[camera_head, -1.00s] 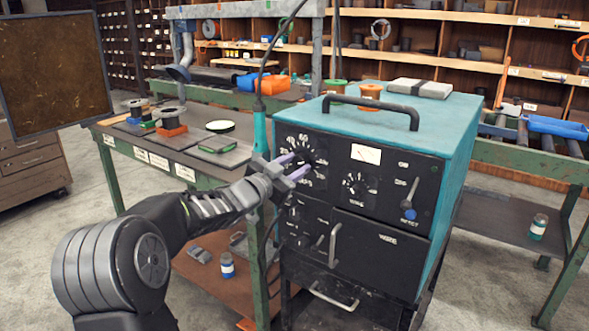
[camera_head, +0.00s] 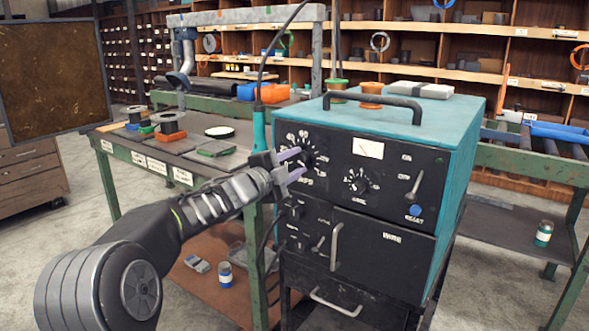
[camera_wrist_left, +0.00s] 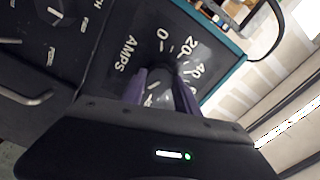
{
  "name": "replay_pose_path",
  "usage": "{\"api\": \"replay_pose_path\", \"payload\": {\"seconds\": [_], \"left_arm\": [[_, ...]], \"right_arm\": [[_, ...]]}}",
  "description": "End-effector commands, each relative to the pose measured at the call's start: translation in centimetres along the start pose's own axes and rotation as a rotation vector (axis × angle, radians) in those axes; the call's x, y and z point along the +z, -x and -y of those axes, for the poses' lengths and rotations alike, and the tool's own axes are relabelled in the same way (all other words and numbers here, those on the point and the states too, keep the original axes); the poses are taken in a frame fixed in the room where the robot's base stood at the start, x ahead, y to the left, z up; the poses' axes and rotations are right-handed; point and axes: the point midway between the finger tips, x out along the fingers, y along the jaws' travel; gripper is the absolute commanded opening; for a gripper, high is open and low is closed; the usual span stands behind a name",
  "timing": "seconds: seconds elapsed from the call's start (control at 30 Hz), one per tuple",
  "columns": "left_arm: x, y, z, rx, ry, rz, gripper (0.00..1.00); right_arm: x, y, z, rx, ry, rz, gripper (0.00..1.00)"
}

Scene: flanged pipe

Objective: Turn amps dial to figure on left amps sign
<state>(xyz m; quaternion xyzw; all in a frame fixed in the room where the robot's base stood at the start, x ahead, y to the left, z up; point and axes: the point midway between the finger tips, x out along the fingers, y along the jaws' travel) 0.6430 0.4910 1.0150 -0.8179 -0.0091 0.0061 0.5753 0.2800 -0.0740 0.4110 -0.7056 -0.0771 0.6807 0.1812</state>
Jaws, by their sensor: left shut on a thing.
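The amps dial (camera_head: 309,157) is on the upper left of the black front panel of a teal machine. White figures ring it. In the left wrist view the dial (camera_wrist_left: 174,69) lies between my finger ends, with "AMPS", 0, 20 and 40 legible; its pointer is hidden. My left gripper (camera_head: 299,164) has its purple fingers at the dial, shut on its knob; the fingers also show in the left wrist view (camera_wrist_left: 160,85). Small white signs (camera_head: 158,166) sit on the green bench's front edge; their text is too small to read. My right gripper is out of view.
The machine (camera_head: 440,110) also carries a smaller dial (camera_head: 358,182), a lever (camera_head: 415,187), a blue reset button (camera_head: 415,210) and a handle (camera_head: 335,246) below. A cable with a teal grip (camera_head: 259,128) hangs behind my gripper. The bench (camera_head: 110,180) is at left.

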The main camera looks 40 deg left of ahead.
Motion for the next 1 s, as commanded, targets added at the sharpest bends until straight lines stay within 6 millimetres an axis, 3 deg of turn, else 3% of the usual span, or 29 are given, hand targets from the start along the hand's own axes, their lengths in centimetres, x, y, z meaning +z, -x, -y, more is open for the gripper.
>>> {"api": "replay_pose_path", "payload": {"seconds": [0.67,0.7,1.0], "left_arm": [[0.07,0.0,-0.18,0.004,-0.101,0.001,0.0],[0.07,0.0,-0.18,0.004,-0.101,0.001,0.38],[0.03,0.0,-0.08,0.002,-0.099,0.0,0.59]], "right_arm": [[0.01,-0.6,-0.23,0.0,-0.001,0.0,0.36],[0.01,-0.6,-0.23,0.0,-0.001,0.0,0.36],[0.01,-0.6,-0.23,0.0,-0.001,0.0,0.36]]}}
